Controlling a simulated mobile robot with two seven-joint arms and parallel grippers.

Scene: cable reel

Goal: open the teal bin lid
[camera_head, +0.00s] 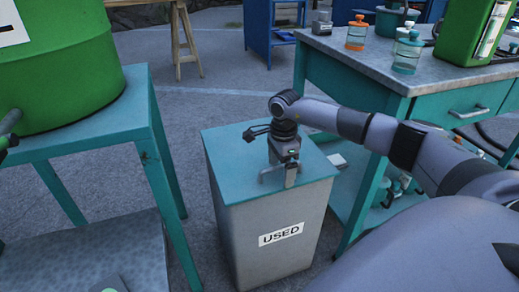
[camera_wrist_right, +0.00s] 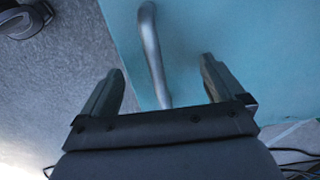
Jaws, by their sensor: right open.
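The grey bin (camera_head: 250,225) with a "USED" label stands on the floor, its flat teal lid (camera_head: 228,155) lying shut on top. A grey metal handle bar (camera_head: 267,172) is on the lid near its front edge, partly hidden by my gripper. My right gripper (camera_head: 284,176) reaches in from the right, pointing down over the lid at the handle. In the right wrist view my right gripper (camera_wrist_right: 162,66) is open, and the curved handle (camera_wrist_right: 150,45) runs between its fingers against the teal lid (camera_wrist_right: 240,40). I cannot tell whether a finger touches it.
A teal table (camera_head: 105,135) with a green drum (camera_head: 70,60) stands close on the left. A teal workbench (camera_head: 375,62) with jars and a green canister (camera_head: 470,30) stands behind right. A wooden trestle (camera_head: 180,35) is further back. Floor between is open.

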